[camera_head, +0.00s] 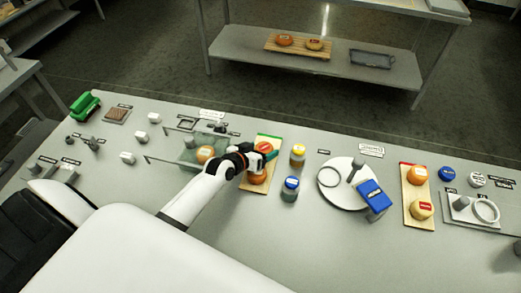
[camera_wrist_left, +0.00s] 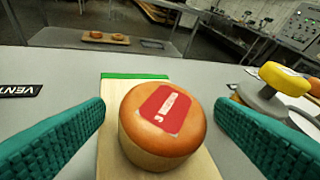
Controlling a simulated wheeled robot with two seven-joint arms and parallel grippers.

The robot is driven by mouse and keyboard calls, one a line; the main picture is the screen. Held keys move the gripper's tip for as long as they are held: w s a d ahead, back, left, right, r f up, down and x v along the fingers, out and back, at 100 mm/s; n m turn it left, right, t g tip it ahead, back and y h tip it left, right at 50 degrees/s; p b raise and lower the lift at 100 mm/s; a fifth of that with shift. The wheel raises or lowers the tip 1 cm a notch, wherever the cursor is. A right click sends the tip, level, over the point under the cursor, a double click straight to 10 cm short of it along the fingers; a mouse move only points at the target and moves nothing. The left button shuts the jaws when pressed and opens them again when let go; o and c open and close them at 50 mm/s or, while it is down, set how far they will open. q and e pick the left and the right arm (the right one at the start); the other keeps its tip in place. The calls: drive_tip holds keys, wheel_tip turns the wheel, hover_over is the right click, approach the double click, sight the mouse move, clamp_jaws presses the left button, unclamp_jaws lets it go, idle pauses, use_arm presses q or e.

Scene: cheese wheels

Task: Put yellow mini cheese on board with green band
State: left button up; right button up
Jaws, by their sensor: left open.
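The board with the green band (camera_head: 249,189) lies mid-table under my left gripper (camera_head: 266,153). An orange-topped cheese (camera_head: 258,177) sits on its near part, and another orange top (camera_head: 264,146) shows by the fingers. In the left wrist view, a cheese with an orange top, paler side and red label (camera_wrist_left: 160,145) stands between my open, teal fingers, with a gap on both sides; the green band (camera_wrist_left: 135,76) is beyond it. A yellow cheese with a red label (camera_head: 421,210) sits on a board with a red band (camera_head: 409,222) at the right. My right gripper is not in view.
An orange cheese (camera_head: 416,174) shares the red-banded board. A round white plate (camera_head: 335,198) and a blue box (camera_head: 373,195) lie further right.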

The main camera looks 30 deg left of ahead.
use_arm(q)
drive_tip(key=v, duration=1.2)
drive_tip(key=shift+b, duration=0.4)
drive_tip(key=shift+s, duration=0.1)
